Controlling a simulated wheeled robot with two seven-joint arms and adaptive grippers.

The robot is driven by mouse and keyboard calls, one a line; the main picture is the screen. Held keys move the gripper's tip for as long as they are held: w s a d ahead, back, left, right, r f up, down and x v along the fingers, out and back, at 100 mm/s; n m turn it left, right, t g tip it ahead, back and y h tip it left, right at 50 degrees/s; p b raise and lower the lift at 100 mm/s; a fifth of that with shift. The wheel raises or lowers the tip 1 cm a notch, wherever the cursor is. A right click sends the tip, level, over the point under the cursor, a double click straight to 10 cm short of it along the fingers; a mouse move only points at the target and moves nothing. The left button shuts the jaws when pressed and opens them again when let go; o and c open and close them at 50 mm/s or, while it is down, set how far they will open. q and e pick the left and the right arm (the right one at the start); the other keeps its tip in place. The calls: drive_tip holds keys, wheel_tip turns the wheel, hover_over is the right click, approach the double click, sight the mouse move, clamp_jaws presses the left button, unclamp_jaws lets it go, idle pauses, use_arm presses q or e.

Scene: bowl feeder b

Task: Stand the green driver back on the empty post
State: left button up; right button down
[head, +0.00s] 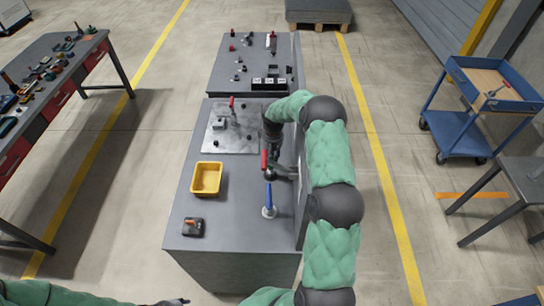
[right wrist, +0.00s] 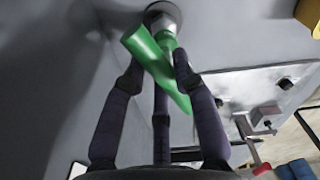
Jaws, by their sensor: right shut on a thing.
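The green driver (right wrist: 152,58) is in the right wrist view, tilted across the picture between the dark fingers of my right gripper (right wrist: 160,75). The gripper is shut on it. A round grey base (right wrist: 163,15) shows just beyond the driver at the top of that view; I cannot tell whether they touch. In the head view my right gripper (head: 279,168) is low over the right side of the bench, and the green driver is hidden there. A blue driver (head: 268,192) stands upright on a round base nearby. My left gripper (head: 172,301) barely shows at the bottom edge.
A red handle (head: 264,160) shows beside my right gripper. A yellow bin (head: 207,179) and a small dark block with an orange part (head: 193,227) are to the left on the bench. A metal plate (head: 219,139) with a clamp lies behind. The bench's front middle is clear.

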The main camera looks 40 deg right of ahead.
drive_tip(key=shift+f+b, duration=0.25)
drive_tip(key=shift+b, duration=0.2)
idle(0.6)
drive_tip(key=c, duration=0.9)
unclamp_jaws()
drive_tip(key=shift+f, duration=0.1)
wheel_tip(320, 180, up, 12)
drive_tip(key=shift+d, duration=0.1)
